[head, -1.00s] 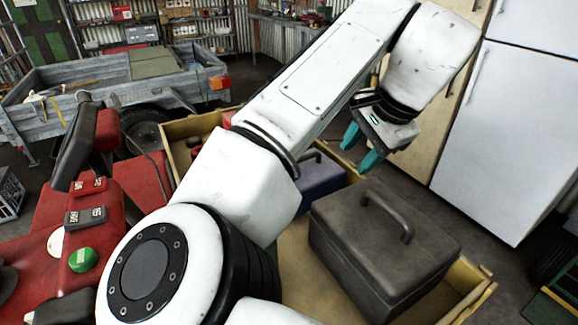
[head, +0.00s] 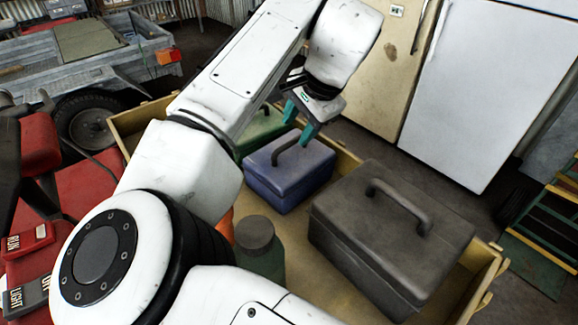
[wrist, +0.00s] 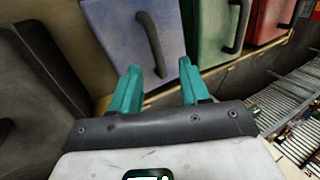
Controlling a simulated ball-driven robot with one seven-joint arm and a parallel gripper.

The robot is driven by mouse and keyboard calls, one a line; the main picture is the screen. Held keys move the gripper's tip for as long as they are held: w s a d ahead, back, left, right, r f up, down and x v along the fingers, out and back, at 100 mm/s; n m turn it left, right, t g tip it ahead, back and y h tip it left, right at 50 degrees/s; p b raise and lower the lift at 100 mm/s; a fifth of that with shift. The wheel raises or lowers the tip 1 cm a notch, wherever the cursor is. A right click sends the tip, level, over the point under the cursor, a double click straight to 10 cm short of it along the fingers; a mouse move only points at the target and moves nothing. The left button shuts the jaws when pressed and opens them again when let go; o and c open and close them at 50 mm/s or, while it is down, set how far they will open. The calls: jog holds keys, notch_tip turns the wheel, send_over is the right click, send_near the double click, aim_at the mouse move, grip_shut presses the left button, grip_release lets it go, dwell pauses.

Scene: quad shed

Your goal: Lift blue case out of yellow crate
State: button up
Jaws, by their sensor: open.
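The blue case (head: 290,178) has a dark handle on its lid and sits in the yellow crate (head: 338,152), between a green case (head: 262,127) and a large dark grey case (head: 385,240). My gripper (head: 296,124) has teal fingers and is open and empty. In the head view it overlaps the far side of the blue case. In the wrist view my gripper (wrist: 160,90) is apart from the blue case (wrist: 115,40), with its handle (wrist: 152,42) beyond the fingertips. My arm hides part of the crate.
A red case (wrist: 270,18) stands past the green one in the wrist view. A dark green bottle (head: 258,250) and something orange stand nearer in the crate. A white fridge (head: 480,90) and a cream cabinet (head: 375,60) stand behind. A trailer (head: 110,60) is at the left.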

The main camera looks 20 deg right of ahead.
aim_at(291, 143)
jog(key=x, duration=0.5)
jog(key=shift+s+a+f, duration=0.1)
jog(key=shift+s+a, duration=0.05)
jog(key=shift+s, duration=0.05)
grip_shut()
dwell(1.2)
